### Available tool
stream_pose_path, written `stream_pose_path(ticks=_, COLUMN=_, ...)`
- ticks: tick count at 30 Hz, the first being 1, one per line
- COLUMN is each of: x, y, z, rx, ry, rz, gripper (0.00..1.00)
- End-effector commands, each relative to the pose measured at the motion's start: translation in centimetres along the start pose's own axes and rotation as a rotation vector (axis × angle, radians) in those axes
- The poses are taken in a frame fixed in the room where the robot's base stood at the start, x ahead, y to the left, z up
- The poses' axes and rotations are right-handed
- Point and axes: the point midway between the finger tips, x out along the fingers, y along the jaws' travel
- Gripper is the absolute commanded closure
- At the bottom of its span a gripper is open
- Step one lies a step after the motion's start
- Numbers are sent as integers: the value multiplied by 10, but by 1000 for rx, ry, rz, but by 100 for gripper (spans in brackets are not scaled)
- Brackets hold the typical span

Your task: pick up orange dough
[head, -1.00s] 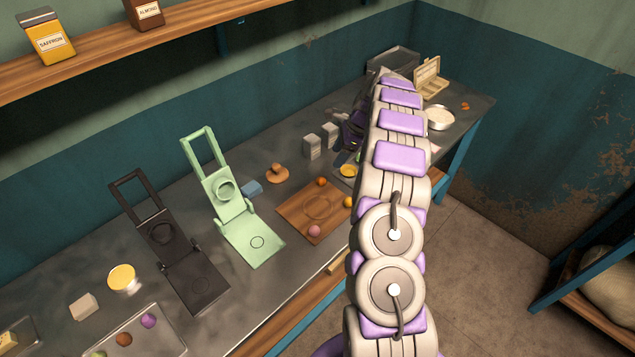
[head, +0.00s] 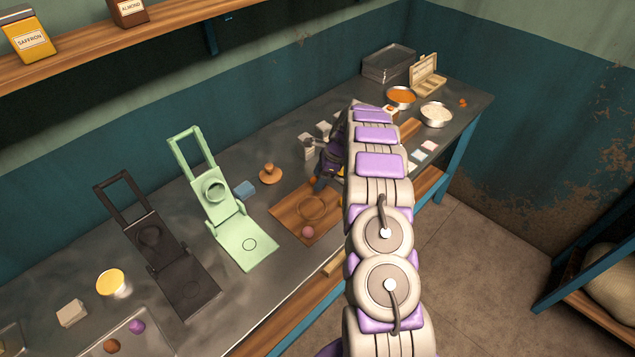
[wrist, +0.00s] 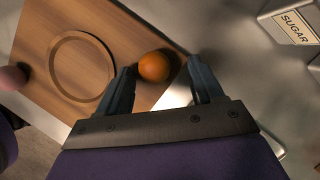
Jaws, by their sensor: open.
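The orange dough ball (wrist: 154,66) sits near a corner of the wooden board (wrist: 110,30) in the wrist view. In the head view a small part of the dough (head: 313,181) shows at the board's far corner, beside my gripper. My gripper (wrist: 162,78) is open, its two dark fingers spread on either side of the dough. Nothing is held, and I cannot tell how high the fingers are above the board. In the head view my gripper (head: 322,180) is largely hidden by my own arm. A pink dough ball (head: 308,231) lies at the board's near side.
A green press (head: 246,243) and a black press (head: 185,285) stand to the left. A container labelled sugar (wrist: 293,27) is to the right in the wrist view.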

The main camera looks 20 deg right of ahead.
Motion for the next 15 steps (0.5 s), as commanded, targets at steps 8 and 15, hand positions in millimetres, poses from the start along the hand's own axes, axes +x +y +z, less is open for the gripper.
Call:
stream_pose_path(ticks=8, x=4, y=2, z=4, rx=0, ry=6, rz=3, gripper=44)
stream_pose_path(ticks=15, x=2, y=0, z=0, rx=0, ry=1, rz=2, gripper=67)
